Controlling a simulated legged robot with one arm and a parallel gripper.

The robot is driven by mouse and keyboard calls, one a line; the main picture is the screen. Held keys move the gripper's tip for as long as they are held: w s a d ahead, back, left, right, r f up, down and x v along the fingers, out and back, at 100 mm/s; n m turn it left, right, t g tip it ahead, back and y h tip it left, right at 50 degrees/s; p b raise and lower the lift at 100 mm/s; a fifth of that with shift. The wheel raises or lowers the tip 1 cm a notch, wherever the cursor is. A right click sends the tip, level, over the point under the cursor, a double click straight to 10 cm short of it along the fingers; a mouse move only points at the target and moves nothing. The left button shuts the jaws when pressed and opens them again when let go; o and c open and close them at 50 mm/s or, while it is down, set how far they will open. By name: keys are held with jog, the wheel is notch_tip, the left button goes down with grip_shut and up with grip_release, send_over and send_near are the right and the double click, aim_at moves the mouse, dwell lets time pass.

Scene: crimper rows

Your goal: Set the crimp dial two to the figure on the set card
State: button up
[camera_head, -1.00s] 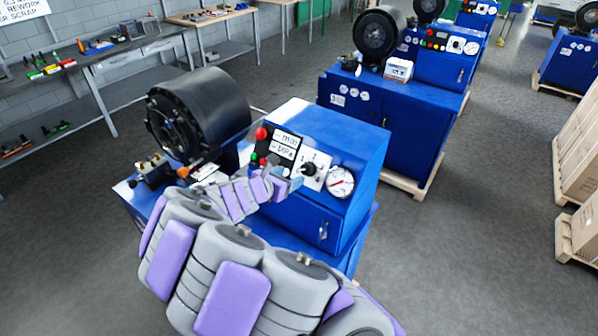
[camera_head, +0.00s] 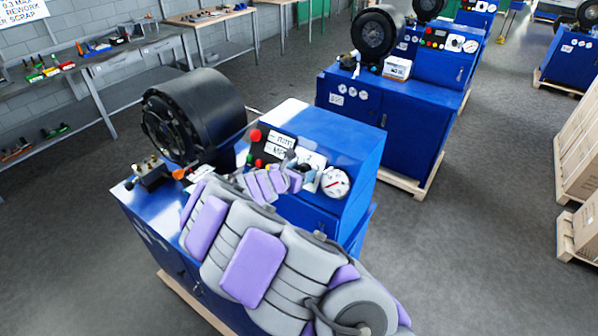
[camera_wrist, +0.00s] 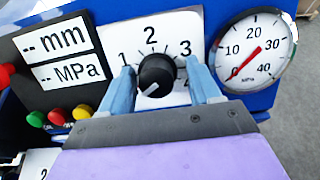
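The crimp dial (camera_wrist: 157,75) is a black knob on a white plate (camera_wrist: 170,27) marked 1, 2, 3 and a partly hidden 4. Its white pointer line faces lower left, away from 1, 2 and 3. My gripper (camera_wrist: 159,72) is open, with one blue finger on each side of the knob and gaps showing between. In the head view, my gripper (camera_head: 297,172) is at the front panel of the nearest blue machine (camera_head: 345,145) and mostly hides the dial. A white card (camera_wrist: 37,163) at the wrist view's lower left shows what looks like a 2, partly cut off.
A pressure gauge (camera_wrist: 250,50) with a red needle sits right of the dial. A black crimping head (camera_head: 195,115) stands left of the panel. Another blue machine (camera_head: 385,125) stands behind.

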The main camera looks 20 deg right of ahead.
jog(key=shift+f, duration=0.1)
jog(key=shift+c, duration=1.4)
jog(key=shift+a, duration=0.45)
jog(key=c, duration=0.7)
